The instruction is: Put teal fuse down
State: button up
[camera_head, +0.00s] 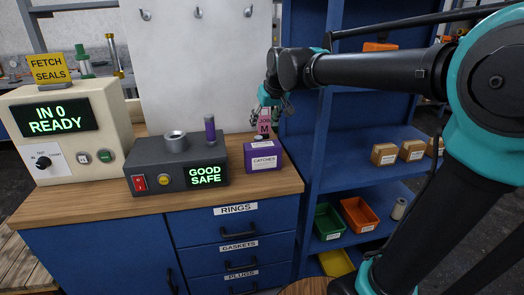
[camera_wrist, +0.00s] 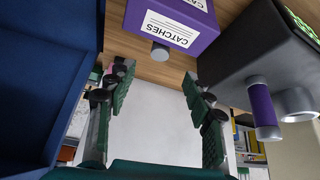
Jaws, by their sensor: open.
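My gripper (camera_head: 268,112) hangs low over the back of the wooden counter, behind the purple CATCHES box (camera_head: 263,156). In the wrist view its two fingers (camera_wrist: 158,84) are spread wide with nothing between their pads. A small grey round-ended piece (camera_wrist: 160,52) stands on the wood beside the CATCHES box (camera_wrist: 172,22), just beyond the fingertips and roughly centred between them. I cannot clearly make out a teal fuse. A purple fuse-like cylinder (camera_head: 210,128) stands upright in the dark tester (camera_head: 160,178), which reads GOOD SAFE; it also shows in the wrist view (camera_wrist: 263,108).
A pink tag marked M (camera_head: 264,122) is near the gripper. A cream panel reading IN 0 READY (camera_head: 70,130) stands at left. Blue shelves (camera_head: 360,155) with cartons and coloured bins rise close on the right. The counter's front strip is clear.

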jog(key=x, duration=1.4)
jog(key=shift+f, duration=0.25)
grip_shut()
